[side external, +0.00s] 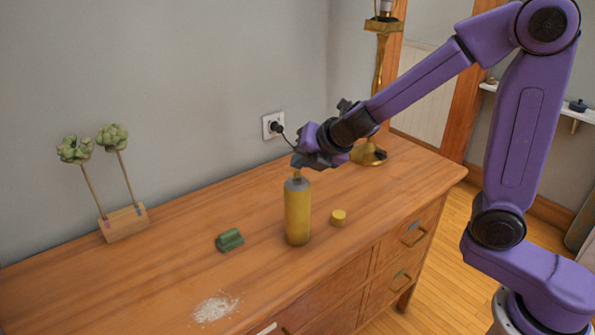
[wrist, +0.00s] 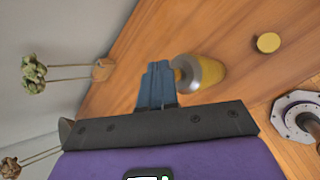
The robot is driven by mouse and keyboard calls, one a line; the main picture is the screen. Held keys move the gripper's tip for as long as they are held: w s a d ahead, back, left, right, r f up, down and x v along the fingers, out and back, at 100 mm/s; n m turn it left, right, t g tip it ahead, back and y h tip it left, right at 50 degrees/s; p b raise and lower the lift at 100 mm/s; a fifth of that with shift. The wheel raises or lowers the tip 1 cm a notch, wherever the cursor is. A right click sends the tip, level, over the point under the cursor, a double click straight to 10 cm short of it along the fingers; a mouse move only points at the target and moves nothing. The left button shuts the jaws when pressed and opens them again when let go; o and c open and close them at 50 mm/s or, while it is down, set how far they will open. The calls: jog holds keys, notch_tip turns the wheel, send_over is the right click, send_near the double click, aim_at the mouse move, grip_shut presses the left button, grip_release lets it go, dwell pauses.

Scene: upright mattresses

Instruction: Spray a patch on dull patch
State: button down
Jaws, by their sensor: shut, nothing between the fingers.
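A yellow spray can (side external: 297,212) with a grey shoulder stands upright on the wooden dresser top (side external: 180,255). Its small nozzle is just below my gripper (side external: 300,162), which is over the can's top. I cannot tell whether they touch. In the wrist view my shut, empty gripper (wrist: 156,68) points past the left side of the can (wrist: 207,72). A loose yellow cap (side external: 338,217) lies right of the can and also shows in the wrist view (wrist: 268,42). A whitish, speckled patch (side external: 215,308) is on the dresser top near the front left.
A green block-like object (side external: 230,239) lies left of the can. A wooden stand (side external: 123,223) with two green flower heads is by the wall at the left. A brass lamp base (side external: 368,154) stands behind my gripper. A plugged socket (side external: 272,125) is on the wall.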

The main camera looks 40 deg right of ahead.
aim_at(304, 183)
jog(key=shift+r, duration=0.1)
notch_tip(304, 183, up, 6)
jog(key=shift+f, duration=0.1)
dwell(0.8)
dwell(0.5)
jog(key=s+d+f+m+g, duration=0.2)
jog(key=s+m, duration=0.3)
jog(key=s, duration=0.6)
jog(key=s+d+f+m+g, duration=0.3)
jog(key=s+m+g, duration=0.1)
jog(key=s, duration=0.7)
jog(key=s+d+f+m+g, duration=0.2)
jog(key=s+m, duration=0.4)
jog(key=s, duration=0.5)
jog(key=shift+d+f+m+g+h, duration=0.25)
jog(key=shift+f+g, duration=0.25)
jog(key=shift+f, duration=0.3)
